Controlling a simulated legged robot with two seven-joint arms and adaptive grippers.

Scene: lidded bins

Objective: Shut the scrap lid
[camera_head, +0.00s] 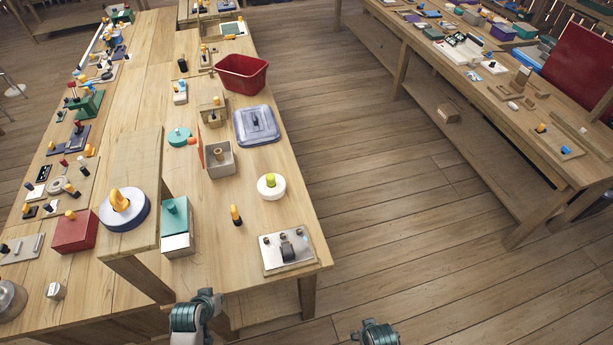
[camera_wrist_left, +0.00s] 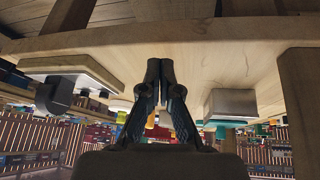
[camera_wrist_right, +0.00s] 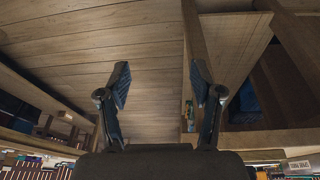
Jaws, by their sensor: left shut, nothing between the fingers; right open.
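A small grey open-topped bin (camera_head: 220,162) stands on the near workbench, with a block or knob inside. A thin orange lid panel (camera_head: 200,147) stands upright at its left edge, so this bin is open. I see no readable label, so I cannot confirm that it is the scrap bin. My left gripper (camera_wrist_left: 160,65) is shut and empty in the left wrist view, close to the bench. My right gripper (camera_wrist_right: 160,78) is open and empty in the right wrist view, with wooden planks beyond it. Both are well short of the bin.
A blue-grey lidded tray (camera_head: 256,126) and a red tub (camera_head: 241,73) lie beyond. Open floor is right of the bench.

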